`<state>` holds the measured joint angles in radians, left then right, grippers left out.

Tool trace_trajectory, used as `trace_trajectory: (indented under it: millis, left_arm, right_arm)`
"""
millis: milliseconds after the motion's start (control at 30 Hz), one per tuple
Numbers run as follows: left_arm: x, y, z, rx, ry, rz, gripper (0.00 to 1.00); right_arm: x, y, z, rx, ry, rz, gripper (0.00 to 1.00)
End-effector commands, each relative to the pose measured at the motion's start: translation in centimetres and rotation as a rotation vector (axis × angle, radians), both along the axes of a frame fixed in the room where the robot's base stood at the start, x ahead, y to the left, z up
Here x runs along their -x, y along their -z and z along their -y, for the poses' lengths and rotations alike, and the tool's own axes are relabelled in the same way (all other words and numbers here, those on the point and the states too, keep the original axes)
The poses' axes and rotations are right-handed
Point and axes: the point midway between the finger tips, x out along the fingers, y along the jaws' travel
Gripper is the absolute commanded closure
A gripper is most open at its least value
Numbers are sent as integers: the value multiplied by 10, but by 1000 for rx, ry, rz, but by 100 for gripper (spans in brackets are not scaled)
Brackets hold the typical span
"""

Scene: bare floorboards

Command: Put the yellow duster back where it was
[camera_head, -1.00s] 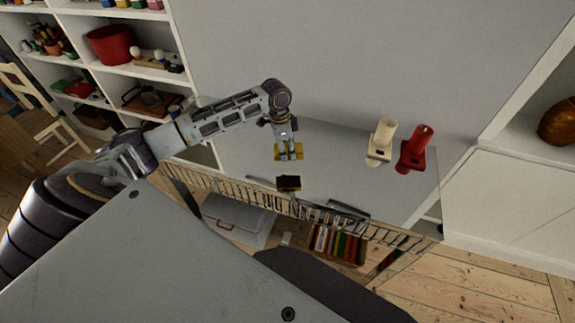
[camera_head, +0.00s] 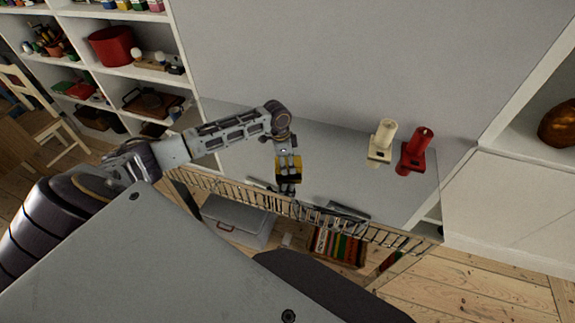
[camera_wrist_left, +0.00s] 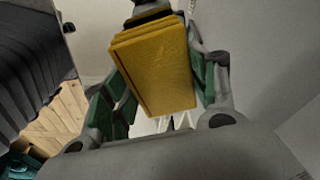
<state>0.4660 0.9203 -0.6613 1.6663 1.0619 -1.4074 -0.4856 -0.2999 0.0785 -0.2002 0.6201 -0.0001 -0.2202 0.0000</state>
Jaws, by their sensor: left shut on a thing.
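The yellow duster (camera_head: 289,173) is a small block held in my left gripper (camera_head: 288,163), low over the front part of the grey tabletop (camera_head: 335,165). In the left wrist view the duster (camera_wrist_left: 155,68) sits between the two green-padded fingers, which are shut on it. A dark piece shows at its far end there, and I cannot tell whether they touch. In the head view the gripper and duster largely cover the spot at the table's front edge. I cannot tell whether the duster rests on anything. My right gripper is not in view.
Below are a grey case (camera_head: 240,218) and a row of coloured books (camera_head: 336,245).

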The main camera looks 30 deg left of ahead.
Motion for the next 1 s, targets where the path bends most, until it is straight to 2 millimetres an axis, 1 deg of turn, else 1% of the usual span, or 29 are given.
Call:
trace_trajectory:
  millis: [100, 200, 567, 600, 767, 1000]
  left_arm:
    - [0, 12, 0, 1, 0, -1, 61]
    - [0, 17, 0, 0, 0, 0, 61]
    - [0, 18, 0, -1, 1, 1, 61]
    - [0, 19, 0, 0, 1, 2, 40]
    - [0, 19, 0, 0, 1, 2, 20]
    - [0, 19, 0, -1, 1, 1, 20]
  right_arm:
    - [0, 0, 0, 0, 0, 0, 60]
    - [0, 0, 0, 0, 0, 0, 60]
    - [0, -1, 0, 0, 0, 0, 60]
    - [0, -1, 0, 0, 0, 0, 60]
    - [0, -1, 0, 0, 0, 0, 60]
    - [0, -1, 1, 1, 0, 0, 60]
